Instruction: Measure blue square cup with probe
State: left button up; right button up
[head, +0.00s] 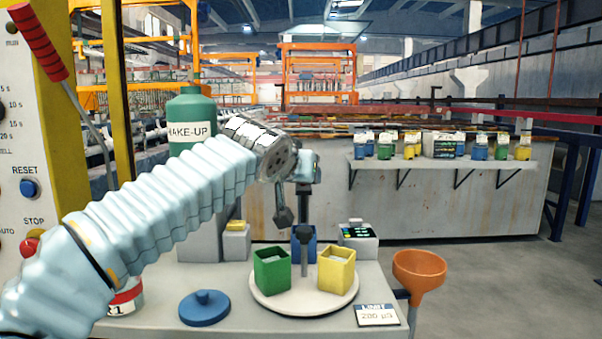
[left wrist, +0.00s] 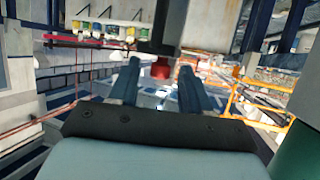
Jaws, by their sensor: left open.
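The blue square cup (head: 309,243) stands at the back of a white round plate (head: 305,304), partly hidden behind a green square cup (head: 272,272) and a yellow square cup (head: 337,271).
A small meter (head: 359,238) with a lit display stands behind the yellow cup. A blue lid (head: 204,307), a limit card (head: 377,314) and an orange funnel (head: 419,270) are near the front. A green make-up bottle (head: 190,105) stands behind my arm.

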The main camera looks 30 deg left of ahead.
aim_at(299, 189)
pick_arm(q)
grip_shut()
dwell(0.3)
notch_tip(299, 189, down, 3)
jog(key=b, duration=0.3)
grip_release()
